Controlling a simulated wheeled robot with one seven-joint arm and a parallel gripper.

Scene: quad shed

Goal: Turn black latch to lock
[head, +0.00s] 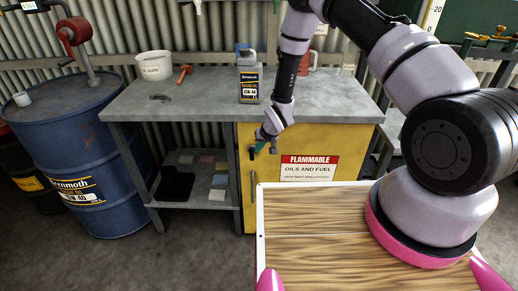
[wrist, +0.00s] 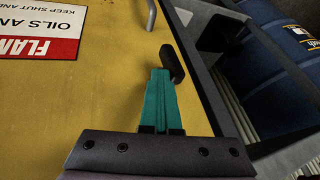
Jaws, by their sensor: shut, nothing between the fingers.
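The black latch (wrist: 173,63) is a short, thick lever on the yellow cabinet door, near its edge; it lies slanted in the wrist view. In the head view the latch area is small and mostly covered by my gripper. My gripper (head: 266,143) is at the upper left of the door. Its teal fingers (wrist: 160,75) are closed together with nothing between them. Their tips lie right beside the latch in the wrist view; I cannot tell whether they touch it. The yellow cabinet (head: 300,205) has its door closed.
A grey door handle (wrist: 151,14) stands out near the latch. A red-and-white sign (head: 309,168) is on the door. A grey workbench (head: 215,95) holds an oil bottle (head: 249,80) above. A blue drum (head: 75,150) stands left. My wooden-topped deck is in front of the cabinet.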

